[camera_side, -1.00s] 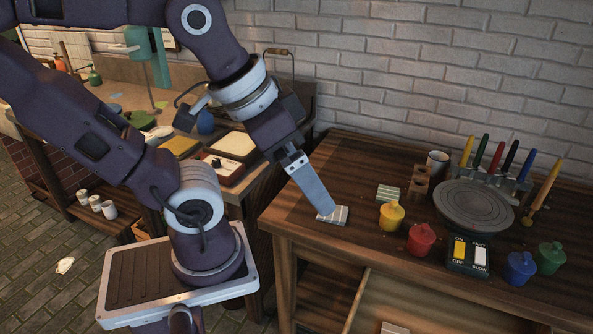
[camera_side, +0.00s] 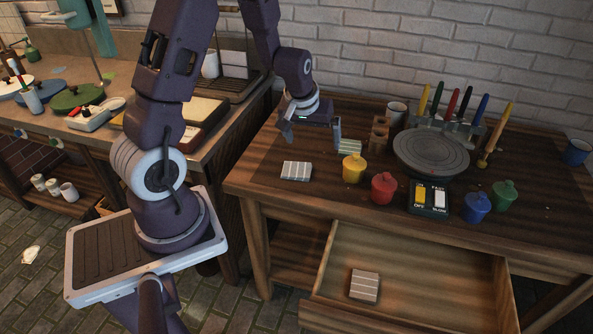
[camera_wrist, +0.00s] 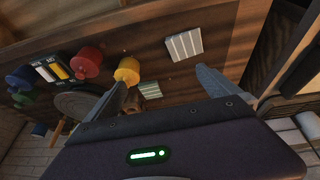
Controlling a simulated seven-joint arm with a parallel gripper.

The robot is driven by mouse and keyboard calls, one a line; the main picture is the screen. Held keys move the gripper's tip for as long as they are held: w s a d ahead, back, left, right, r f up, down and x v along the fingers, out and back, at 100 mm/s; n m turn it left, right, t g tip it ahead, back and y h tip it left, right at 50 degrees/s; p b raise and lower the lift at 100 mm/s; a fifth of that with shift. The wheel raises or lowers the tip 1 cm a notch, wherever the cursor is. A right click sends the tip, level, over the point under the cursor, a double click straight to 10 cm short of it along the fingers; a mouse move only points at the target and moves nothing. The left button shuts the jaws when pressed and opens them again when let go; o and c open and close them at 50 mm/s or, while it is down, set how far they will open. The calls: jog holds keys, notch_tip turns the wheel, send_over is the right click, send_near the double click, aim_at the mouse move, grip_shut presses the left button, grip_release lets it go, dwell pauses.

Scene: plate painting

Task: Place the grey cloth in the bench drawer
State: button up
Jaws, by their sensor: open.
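The grey cloth (camera_side: 297,171), a folded striped square, lies flat on the bench top near its front left corner. It also shows in the wrist view (camera_wrist: 184,44). My gripper (camera_side: 312,138) is open and empty, raised above the bench behind the cloth and apart from it. In the wrist view its fingers (camera_wrist: 160,78) are spread, with the cloth beyond them. The bench drawer (camera_side: 420,262) is pulled open below the bench top. Another folded striped cloth (camera_side: 364,285), brownish-grey, lies inside it, near the front left.
A green striped cloth (camera_side: 350,147) lies by my right finger. Yellow (camera_side: 354,168), red (camera_side: 384,187), blue (camera_side: 476,207) and green (camera_side: 504,195) pots, a switch box (camera_side: 429,198) and a turntable (camera_side: 431,152) stand to the right. The drawer's right side is clear.

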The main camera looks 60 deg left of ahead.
jog(key=n+g+y, duration=0.1)
jog(key=n, duration=0.1)
send_near(297, 169)
jog(key=shift+w+a+f, duration=0.3)
jog(key=shift+a+f, duration=0.15)
jog(key=shift+f, duration=0.1)
jog(key=x, duration=0.6)
jog(key=shift+s+f, duration=0.15)
jog(key=shift+f, duration=0.3)
jog(key=c, duration=1.5)
